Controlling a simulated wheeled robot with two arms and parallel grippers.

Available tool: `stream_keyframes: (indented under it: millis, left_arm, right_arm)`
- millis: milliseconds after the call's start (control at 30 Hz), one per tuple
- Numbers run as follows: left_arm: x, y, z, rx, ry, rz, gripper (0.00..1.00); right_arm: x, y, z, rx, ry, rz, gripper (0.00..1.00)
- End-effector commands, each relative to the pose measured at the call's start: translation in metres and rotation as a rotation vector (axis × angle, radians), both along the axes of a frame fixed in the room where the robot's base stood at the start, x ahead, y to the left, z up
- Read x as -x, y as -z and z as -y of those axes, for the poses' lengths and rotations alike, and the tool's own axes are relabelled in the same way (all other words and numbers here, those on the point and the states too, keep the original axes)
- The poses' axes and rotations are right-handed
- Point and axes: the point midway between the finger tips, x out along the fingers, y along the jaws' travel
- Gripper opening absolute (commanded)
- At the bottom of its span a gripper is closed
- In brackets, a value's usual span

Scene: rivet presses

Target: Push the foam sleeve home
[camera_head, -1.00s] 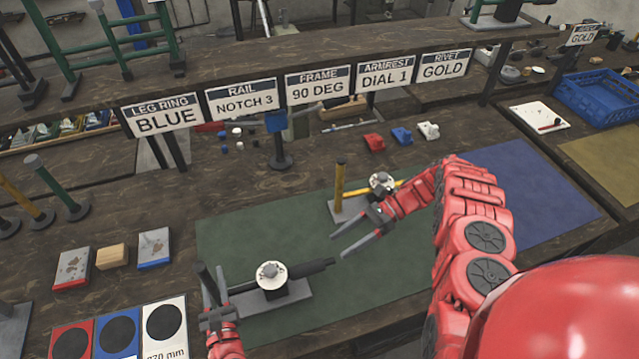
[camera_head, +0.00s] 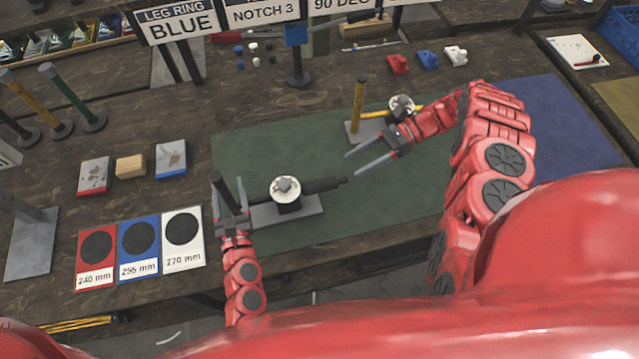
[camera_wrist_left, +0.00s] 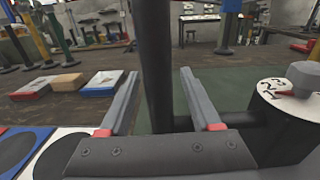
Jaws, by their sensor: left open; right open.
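On the green mat (camera_head: 330,135), a near fixture has a grey base (camera_head: 300,212), a round white-topped dial (camera_head: 285,188) and a black horizontal bar. A thicker black sleeve-like part (camera_head: 322,185) is on that bar, right of the dial; I cannot tell for sure that it is the foam sleeve. A dark upright post (camera_head: 227,192) stands left of the dial. My left gripper (camera_head: 228,182) is open around this post, which also shows between the fingers in the left wrist view (camera_wrist_left: 153,60). My right gripper (camera_head: 352,165) is open and empty, its fingertips near the sleeve-like part's right end.
A second dial fixture (camera_head: 401,108) with a yellow post (camera_head: 358,98) stands behind my right gripper. Small blocks (camera_head: 130,167) and size cards (camera_head: 139,247) lie at the left. Red, blue and white parts (camera_head: 428,60) lie behind. The blue mat (camera_head: 560,125) looks clear.

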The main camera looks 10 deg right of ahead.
Motion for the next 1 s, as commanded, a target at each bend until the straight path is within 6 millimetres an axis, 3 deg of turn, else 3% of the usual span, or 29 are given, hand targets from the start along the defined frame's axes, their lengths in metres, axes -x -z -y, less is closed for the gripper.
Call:
stream_keyframes:
  millis: [233, 633, 800, 1000]
  left_arm:
    - [0.009, 0.001, 0.001, -0.001, 0.002, -0.002, 0.65]
    - [0.092, 0.002, 0.004, -0.002, 0.007, -0.005, 0.65]
    - [0.11, 0.001, 0.005, 0.0, 0.004, -0.003, 0.65]
    - [0.119, 0.001, 0.004, 0.001, 0.002, -0.002, 0.65]
  right_arm:
    - [0.0, 0.0, 0.0, 0.0, 0.0, 0.0, 0.75]
    - [0.0, 0.0, 0.0, 0.0, 0.0, 0.0, 0.75]
    - [0.0, 0.0, 0.0, 0.0, 0.0, 0.0, 0.75]
    - [0.0, 0.0, 0.0, 0.0, 0.0, 0.0, 0.75]
